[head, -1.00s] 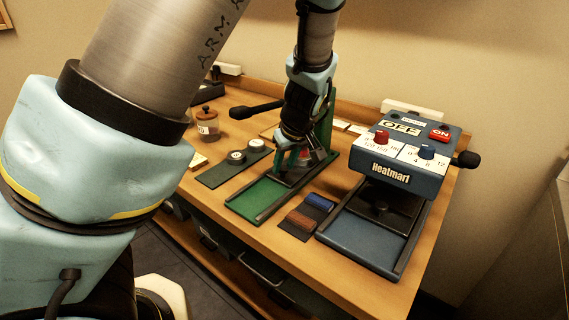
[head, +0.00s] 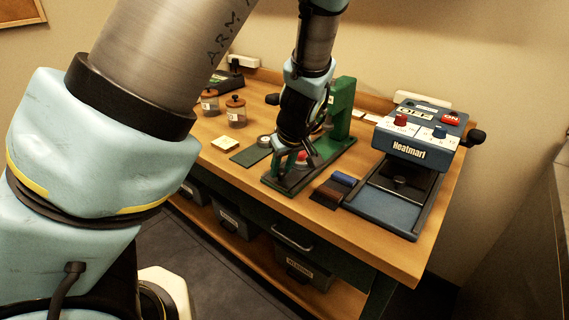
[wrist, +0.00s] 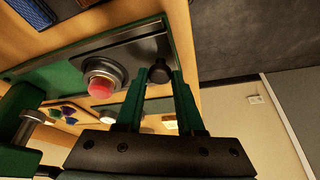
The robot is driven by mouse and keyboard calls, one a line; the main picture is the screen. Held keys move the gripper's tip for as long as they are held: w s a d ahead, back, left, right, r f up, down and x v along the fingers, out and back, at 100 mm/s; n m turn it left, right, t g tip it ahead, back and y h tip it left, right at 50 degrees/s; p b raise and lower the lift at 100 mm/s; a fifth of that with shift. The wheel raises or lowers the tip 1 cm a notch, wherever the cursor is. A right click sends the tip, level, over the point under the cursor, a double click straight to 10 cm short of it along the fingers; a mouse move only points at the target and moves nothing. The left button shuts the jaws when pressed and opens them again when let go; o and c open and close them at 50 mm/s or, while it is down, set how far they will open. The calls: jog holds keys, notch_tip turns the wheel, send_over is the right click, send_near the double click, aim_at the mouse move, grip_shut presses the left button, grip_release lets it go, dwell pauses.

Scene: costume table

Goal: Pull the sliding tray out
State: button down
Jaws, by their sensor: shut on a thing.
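The sliding tray (wrist: 140,50) is a dark metal plate on the green base of a press (head: 342,105). It carries a round metal seat with a red piece (wrist: 100,88); the red piece also shows in the head view (head: 302,156). A black knob (wrist: 158,71) stands at the tray's end. My gripper (wrist: 157,80) has its green fingers on either side of the knob and is shut on it. In the head view my gripper (head: 292,163) is low over the base, and my arm hides part of the press and tray.
Right of the press lie a blue and a brown block (head: 336,186) on a dark mat, then the blue Heatmari machine (head: 410,150). To the left are a dark green mat (head: 250,156), a pale pad (head: 225,143) and jars (head: 236,112). The table's front edge is close.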

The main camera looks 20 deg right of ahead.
jog(key=c, duration=0.5)
grip_release()
jog(key=shift+s+a, duration=0.15)
jog(key=shift+a, duration=0.1)
jog(key=shift+d+r, duration=0.1)
jog(key=shift+r, duration=0.05)
jog(key=v, duration=1)
jog(key=shift+r, duration=0.25)
jog(key=a+g, duration=0.1)
jog(key=a, duration=0.8)
jog(key=w+a+f+m+g, duration=0.1)
jog(key=a, duration=0.9)
jog(key=a+f+m+g, duration=0.1)
jog(key=a, duration=0.9)
jog(key=shift+w+a+h, duration=0.15)
jog(key=shift+h, duration=0.15)
